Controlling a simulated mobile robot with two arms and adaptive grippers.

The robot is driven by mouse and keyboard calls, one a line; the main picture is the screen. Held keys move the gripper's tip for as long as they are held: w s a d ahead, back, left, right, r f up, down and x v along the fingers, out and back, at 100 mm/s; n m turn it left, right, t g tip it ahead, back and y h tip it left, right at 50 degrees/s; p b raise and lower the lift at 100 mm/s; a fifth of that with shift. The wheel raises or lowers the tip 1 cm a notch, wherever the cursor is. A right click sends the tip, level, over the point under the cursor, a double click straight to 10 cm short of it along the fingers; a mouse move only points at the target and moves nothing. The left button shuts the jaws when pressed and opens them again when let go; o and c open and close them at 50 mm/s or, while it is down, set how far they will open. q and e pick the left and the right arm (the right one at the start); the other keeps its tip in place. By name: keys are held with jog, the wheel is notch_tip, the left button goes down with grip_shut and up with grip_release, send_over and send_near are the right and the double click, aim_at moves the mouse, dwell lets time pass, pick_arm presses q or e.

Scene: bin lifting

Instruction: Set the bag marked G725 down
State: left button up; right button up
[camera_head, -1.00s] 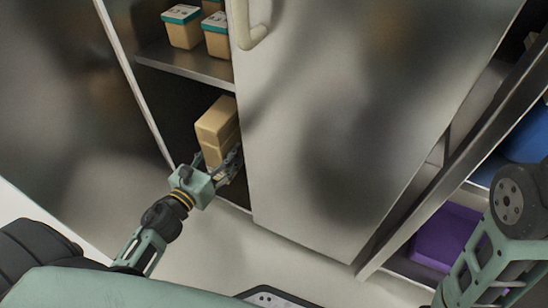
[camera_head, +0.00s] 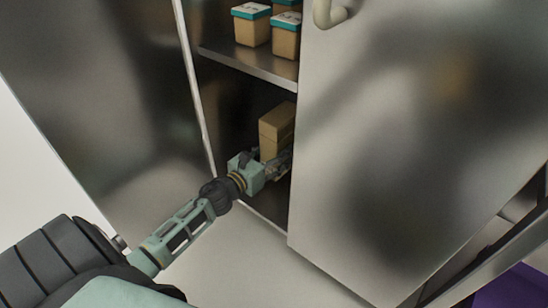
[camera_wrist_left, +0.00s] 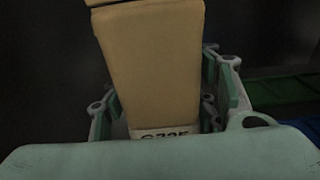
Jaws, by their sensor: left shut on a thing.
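A tan block-shaped bag (camera_head: 278,128) is in the lower compartment of the metal cabinet, partly hidden by the door edge and my gripper. In the left wrist view the bag (camera_wrist_left: 152,65) stands between the fingers, with a white label (camera_wrist_left: 165,132) at the bottom that reads as G725, its lower part cut off. My left gripper (camera_head: 277,163) is shut on the bag, reaching in through the cabinet opening. In the wrist view its fingers (camera_wrist_left: 165,105) are on both sides of the bag. Contact between bag and cabinet floor is hidden. My right gripper is out of view.
A metal shelf (camera_head: 250,68) above the bag holds several tan tubs with teal lids (camera_head: 252,24). A large metal door (camera_head: 400,150) with a pale handle (camera_head: 330,12) stands close on the right. Green (camera_wrist_left: 280,91) and blue (camera_wrist_left: 303,126) items show at the wrist view's right.

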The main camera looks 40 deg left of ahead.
pick_arm(q)
jog(key=shift+f+b, duration=1.7)
jog(key=shift+f, duration=0.1)
jog(key=shift+r, duration=0.1)
jog(key=o, duration=1.4)
jog(key=shift+f, duration=0.25)
jog(key=shift+s+r, duration=0.1)
jog(key=shift+s+p, duration=0.35)
jog(key=s+p, duration=0.1)
jog(key=s, duration=0.2)
jog(key=s+p, duration=0.1)
jog(key=s, duration=0.3)
jog(key=s+a+p, duration=0.1)
jog(key=s+p, duration=0.1)
jog(key=s, duration=0.1)
jog(key=shift+s+r, duration=0.25)
jog(key=shift+r, duration=0.05)
jog(key=shift+s, duration=0.3)
